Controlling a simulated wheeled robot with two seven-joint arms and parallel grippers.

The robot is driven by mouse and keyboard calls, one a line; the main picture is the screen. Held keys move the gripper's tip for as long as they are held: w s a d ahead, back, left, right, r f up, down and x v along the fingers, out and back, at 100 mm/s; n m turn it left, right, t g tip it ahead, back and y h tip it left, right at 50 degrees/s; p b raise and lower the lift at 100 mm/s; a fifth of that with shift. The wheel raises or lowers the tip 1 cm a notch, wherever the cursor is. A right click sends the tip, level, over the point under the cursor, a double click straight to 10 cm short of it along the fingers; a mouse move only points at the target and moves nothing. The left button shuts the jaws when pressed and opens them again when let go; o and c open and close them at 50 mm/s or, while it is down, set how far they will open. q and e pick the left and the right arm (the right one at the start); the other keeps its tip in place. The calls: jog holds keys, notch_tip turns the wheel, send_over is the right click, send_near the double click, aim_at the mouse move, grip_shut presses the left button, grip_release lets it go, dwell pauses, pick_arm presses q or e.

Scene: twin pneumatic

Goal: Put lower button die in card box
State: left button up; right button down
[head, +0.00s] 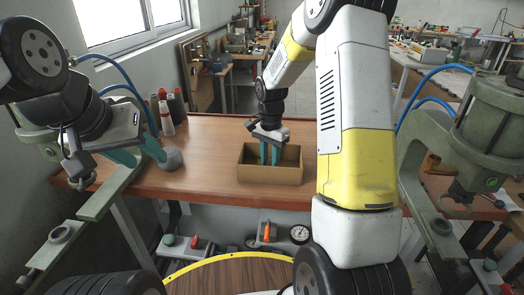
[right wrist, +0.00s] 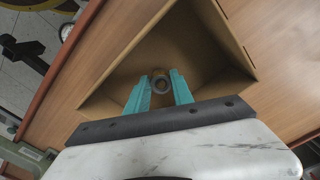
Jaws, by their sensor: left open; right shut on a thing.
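The card box (head: 268,174) is an open brown box on the wooden table. My right gripper (head: 270,157) reaches down into it, its teal fingers inside the walls. The die is hidden in the head view. I cannot tell whether it touches the floor. My left gripper (head: 144,158) is open at the left, its teal fingertips beside a grey rounded piece (head: 171,159).
Several bottles (head: 168,112) stand at the table's back left. Green presses stand at the left and right (head: 486,120), with blue hoses. The table (head: 210,150) is clear between the grey piece and the box. A gauge (head: 299,234) and valves sit below the front edge.

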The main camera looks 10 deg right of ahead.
aim_at(270, 164)
jog(key=c, duration=1.1)
grip_release()
jog(key=shift+f, duration=0.1)
notch_tip(270, 164, up, 12)
jog(key=s+r+n+t+y, duration=0.1)
jog(key=s+r+n+t, duration=0.3)
jog(key=s+r, duration=0.7)
jog(key=s+n+t+y, duration=0.1)
jog(key=s+n, duration=0.4)
jog(key=s, duration=0.8)
jog(key=shift+s+a+f+n+t, duration=0.25)
jog(key=shift+a+f+n+t, duration=0.15)
jog(key=shift+t, duration=0.2)
jog(key=shift+r, duration=0.1)
